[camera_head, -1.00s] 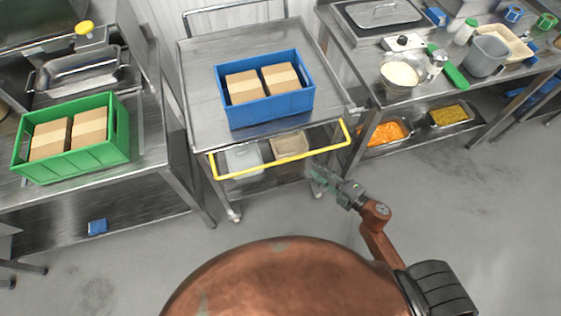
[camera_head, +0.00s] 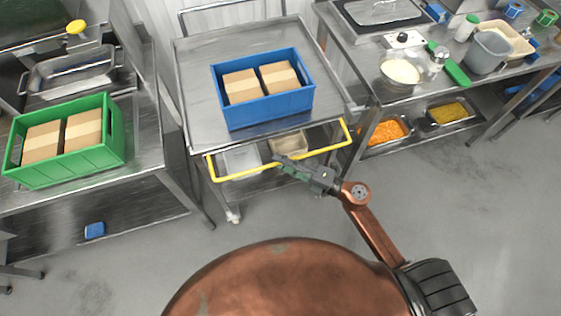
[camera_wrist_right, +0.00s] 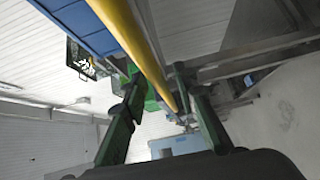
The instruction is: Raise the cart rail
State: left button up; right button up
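The yellow cart rail (camera_head: 240,174) hangs low across the front of the steel cart (camera_head: 192,92), just below its top shelf. My right gripper (camera_head: 281,160) reaches the middle of this rail from the front right. In the right wrist view the rail (camera_wrist_right: 128,30) runs diagonally between the two spread fingers of the gripper (camera_wrist_right: 158,75). The fingers stand apart, one on each side of the rail; whether either touches it I cannot tell. My left gripper is not in view.
A blue crate (camera_head: 262,112) with two boxes stands on the cart. A green crate (camera_head: 70,170) with boxes is on the left table. The right table (camera_head: 352,62) holds a bowl of rice (camera_head: 400,73) and other kitchenware. The floor (camera_head: 440,215) at the right is clear.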

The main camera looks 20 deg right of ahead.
jog(key=shift+w+a, duration=0.1)
jog(key=shift+w, duration=0.05)
jog(key=shift+c, duration=0.7)
grip_shut()
